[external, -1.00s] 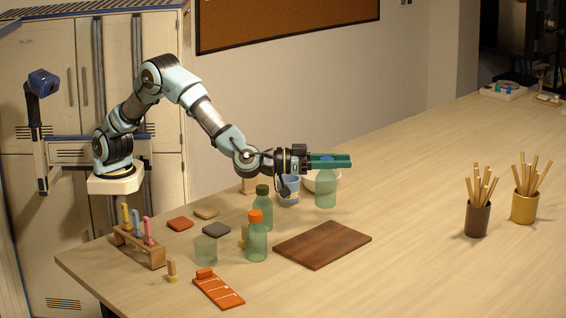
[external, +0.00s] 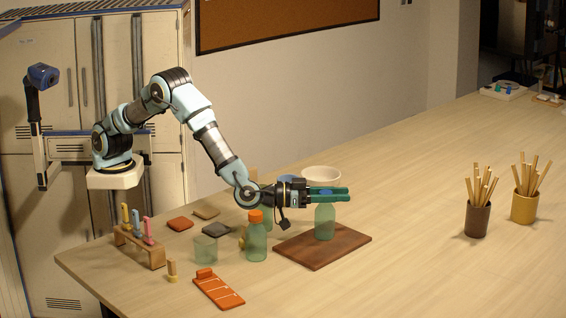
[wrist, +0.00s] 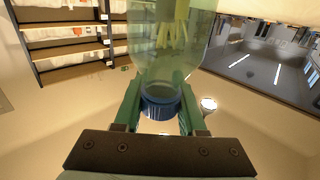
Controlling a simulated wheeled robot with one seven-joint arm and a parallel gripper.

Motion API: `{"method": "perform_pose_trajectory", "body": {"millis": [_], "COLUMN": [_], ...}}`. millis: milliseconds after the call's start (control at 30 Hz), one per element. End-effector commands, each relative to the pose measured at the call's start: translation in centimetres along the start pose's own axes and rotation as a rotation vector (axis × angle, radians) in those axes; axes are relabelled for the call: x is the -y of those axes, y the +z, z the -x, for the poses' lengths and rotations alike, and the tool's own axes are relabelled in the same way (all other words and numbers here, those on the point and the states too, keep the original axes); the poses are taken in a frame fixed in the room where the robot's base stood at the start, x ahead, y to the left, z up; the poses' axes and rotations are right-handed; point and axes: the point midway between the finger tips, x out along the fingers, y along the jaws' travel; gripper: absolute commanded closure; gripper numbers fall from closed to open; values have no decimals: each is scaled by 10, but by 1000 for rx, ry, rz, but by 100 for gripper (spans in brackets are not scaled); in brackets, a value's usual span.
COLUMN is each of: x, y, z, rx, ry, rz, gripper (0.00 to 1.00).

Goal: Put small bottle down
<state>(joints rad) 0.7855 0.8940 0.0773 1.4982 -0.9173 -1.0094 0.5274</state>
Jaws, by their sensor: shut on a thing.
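My gripper (external: 338,194) is shut on a small pale green bottle (external: 325,222) with a blue cap, gripping it at the cap and neck. The bottle hangs upright below the fingers, and its lower end shows against the dark wooden board (external: 345,250). I cannot tell whether its base touches the board or is slightly above it. In the wrist view, the blue cap (wrist: 160,102) sits between the two green fingers, and the clear green body extends away from them.
A white bowl (external: 321,173) stands behind.

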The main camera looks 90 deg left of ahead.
Motion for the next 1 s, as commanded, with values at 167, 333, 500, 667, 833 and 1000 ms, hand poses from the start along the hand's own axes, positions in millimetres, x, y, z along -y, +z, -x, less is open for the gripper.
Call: {"method": "perform_pose_trajectory", "body": {"millis": [167,333,500,667,833,1000], "x": [0,0,0,-1,-1,-1], "y": [2,2,2,-1,2,1], "z": [0,0,0,2,29,57], "rx": [0,0,0,1,1,1], "ry": [0,0,0,1,3,2], "rz": [0,-1,-1,-1,-1,-1], "gripper": [48,30,30,30,30,30]}}
